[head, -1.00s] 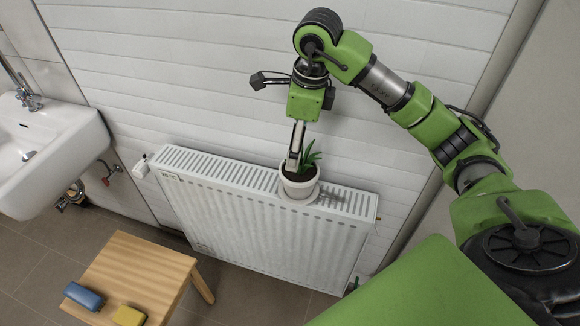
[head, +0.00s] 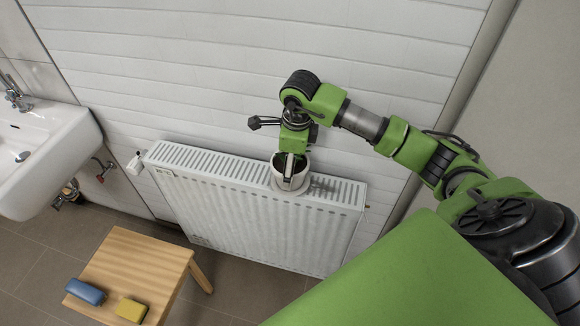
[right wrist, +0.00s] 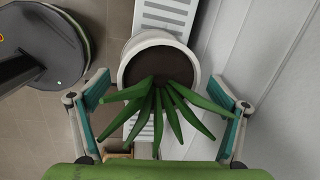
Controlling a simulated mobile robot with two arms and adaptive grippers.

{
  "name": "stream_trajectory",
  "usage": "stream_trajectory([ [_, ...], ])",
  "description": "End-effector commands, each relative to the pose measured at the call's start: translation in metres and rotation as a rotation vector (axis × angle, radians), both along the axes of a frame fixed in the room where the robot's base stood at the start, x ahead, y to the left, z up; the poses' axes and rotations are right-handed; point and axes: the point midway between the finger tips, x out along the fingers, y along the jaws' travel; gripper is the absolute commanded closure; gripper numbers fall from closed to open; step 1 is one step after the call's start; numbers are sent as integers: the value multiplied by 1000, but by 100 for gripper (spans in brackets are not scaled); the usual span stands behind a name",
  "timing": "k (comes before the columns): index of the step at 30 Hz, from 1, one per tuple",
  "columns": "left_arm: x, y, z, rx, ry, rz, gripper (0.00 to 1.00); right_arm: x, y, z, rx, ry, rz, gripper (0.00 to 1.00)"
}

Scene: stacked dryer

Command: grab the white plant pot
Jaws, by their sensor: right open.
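The white plant pot (head: 291,183) stands on top of the white radiator (head: 262,216) against the wall. In the right wrist view the pot (right wrist: 160,39) shows its round rim, dark soil and a green plant (right wrist: 165,104) with long pointed leaves. My right gripper (head: 290,160) points down at the pot from above and hides most of the plant in the head view. In the right wrist view my right gripper (right wrist: 160,102) is open, with one finger on each side of the leaves. I cannot tell whether a finger touches the pot. My left gripper is not in view.
A white sink (head: 45,155) hangs on the wall at the left. A wooden stool (head: 140,268) with a blue block (head: 86,291) and a yellow block (head: 131,310) stands at the front left. The radiator top left of the pot is clear.

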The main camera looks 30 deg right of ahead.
Motion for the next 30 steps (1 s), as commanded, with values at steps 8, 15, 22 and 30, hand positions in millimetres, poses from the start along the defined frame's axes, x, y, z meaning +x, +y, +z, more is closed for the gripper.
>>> stream_trajectory([
  [8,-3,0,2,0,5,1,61,2,0,-12,0,0,2,9],
  [15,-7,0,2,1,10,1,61,2,0,-11,1,-1,1,51],
  [22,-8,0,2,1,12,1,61,3,0,-10,1,-3,1,67],
  [30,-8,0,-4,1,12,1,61,4,0,-2,0,-7,1,67],
])
